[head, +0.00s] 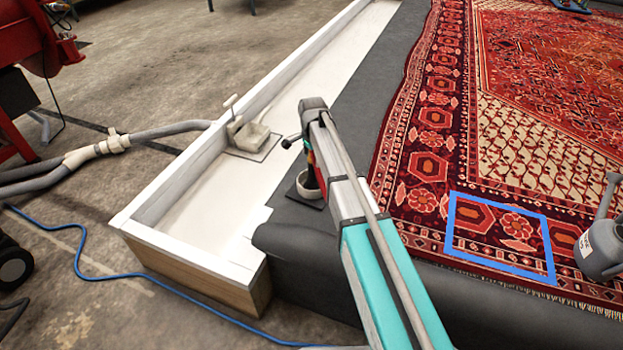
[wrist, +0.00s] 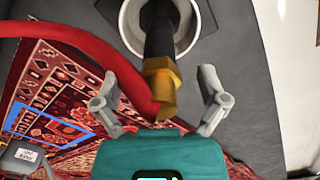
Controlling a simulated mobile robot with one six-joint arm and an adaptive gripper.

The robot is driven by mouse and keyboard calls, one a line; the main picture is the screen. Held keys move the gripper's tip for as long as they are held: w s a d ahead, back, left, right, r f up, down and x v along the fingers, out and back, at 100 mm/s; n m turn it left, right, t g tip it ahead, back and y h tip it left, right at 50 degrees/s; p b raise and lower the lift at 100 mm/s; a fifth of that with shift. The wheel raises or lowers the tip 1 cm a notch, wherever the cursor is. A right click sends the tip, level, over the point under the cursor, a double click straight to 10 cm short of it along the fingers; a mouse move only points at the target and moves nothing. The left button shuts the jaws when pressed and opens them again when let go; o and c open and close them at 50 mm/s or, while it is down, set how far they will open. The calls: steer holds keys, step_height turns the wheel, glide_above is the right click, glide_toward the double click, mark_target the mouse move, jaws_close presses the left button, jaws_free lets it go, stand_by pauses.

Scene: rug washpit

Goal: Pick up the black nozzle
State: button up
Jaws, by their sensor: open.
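The black nozzle (wrist: 161,32) has a brass fitting (wrist: 161,84) and a red hose (wrist: 75,41) joined to it. In the wrist view, its black end stands in a round pale cup (wrist: 130,27). My gripper (wrist: 158,90) is open, with one finger on each side of the brass fitting and a visible gap on both sides. It holds nothing. In the head view, the pale cup (head: 309,188) sits on the dark grey surface beside the rug, and my arm hides most of the nozzle and gripper.
A patterned red rug (head: 430,150) with a blue rectangle (head: 450,222) lies right of my arm. A white-walled trough (head: 190,175) runs to the left, with a drain block (head: 250,136) inside. A blue cable (head: 80,270) crosses the floor.

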stand_by(0.6)
steer(key=c, duration=1.2)
steer(key=shift+r, duration=0.15)
step_height(320, 180, up, 3)
steer(key=p, duration=0.3)
steer(key=s+d+r+p, duration=0.2)
steer(key=s+r+p, duration=0.1)
steer(key=s, duration=0.1)
steer(key=s+d+r+p, duration=0.1)
steer(key=s+r+p, duration=0.2)
steer(key=s, duration=0.1)
steer(key=s+d+r+p, duration=0.2)
steer(key=s+r+p, duration=0.1)
steer(key=s+p, duration=0.1)
steer(key=shift+s+d+r, duration=0.35)
steer(key=shift+s, duration=0.1)
steer(key=shift+r, duration=0.1)
